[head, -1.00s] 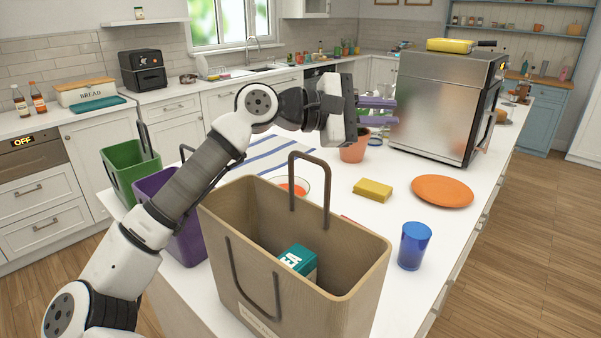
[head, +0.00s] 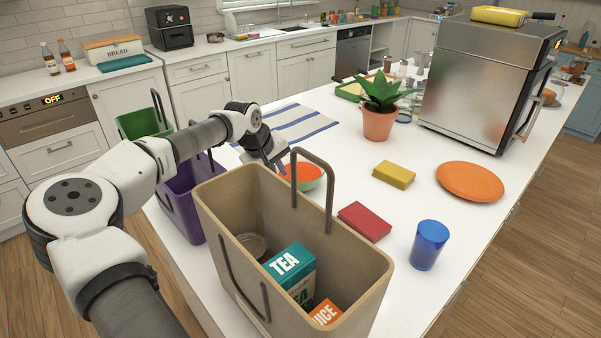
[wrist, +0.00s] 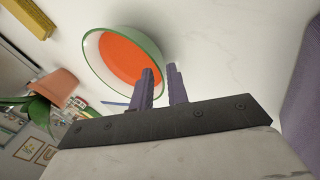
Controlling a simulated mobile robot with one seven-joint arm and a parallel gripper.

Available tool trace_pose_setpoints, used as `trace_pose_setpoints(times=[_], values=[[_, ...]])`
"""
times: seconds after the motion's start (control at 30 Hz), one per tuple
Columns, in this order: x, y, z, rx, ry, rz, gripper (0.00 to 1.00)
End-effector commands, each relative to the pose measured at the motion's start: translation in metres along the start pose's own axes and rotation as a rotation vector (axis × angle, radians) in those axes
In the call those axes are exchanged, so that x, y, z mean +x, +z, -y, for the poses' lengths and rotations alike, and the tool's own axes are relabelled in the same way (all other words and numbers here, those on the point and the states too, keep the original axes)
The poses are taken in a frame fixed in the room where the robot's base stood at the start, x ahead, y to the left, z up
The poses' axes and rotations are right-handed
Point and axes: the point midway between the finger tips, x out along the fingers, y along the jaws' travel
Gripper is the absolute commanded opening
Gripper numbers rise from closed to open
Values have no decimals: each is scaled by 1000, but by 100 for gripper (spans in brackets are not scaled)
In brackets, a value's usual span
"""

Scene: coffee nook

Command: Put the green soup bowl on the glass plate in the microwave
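The green soup bowl (head: 317,183), white inside with orange soup, stands on the white counter behind the tan basket, which partly hides it. It also shows in the wrist view (wrist: 91,52). My gripper (head: 283,168) is low at the bowl's left side. In the wrist view its two purple fingers (wrist: 160,70) are apart, close to the bowl's rim, with the left finger overlapping it. I cannot tell whether they touch it. A steel box appliance (head: 480,85), apparently the microwave, stands at the back right with its front facing right. Its inside and the glass plate are hidden.
The tan basket (head: 215,215) with tea and juice boxes stands in front. A red sponge (head: 364,222), yellow sponge (head: 394,174), blue cup (head: 429,245), orange plate (head: 470,181) and potted plant (head: 379,120) are on the counter. A purple basket (head: 180,205) is left.

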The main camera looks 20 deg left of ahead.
Motion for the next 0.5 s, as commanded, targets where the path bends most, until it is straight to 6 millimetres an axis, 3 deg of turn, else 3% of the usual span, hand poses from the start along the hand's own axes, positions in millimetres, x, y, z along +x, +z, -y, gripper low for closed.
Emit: trace_pose_setpoints(times=[0.23, 0.5], values=[[16, -2, -3, 0, 1, 3, 16], [53, -7, -4, 0, 1, 2, 16]])
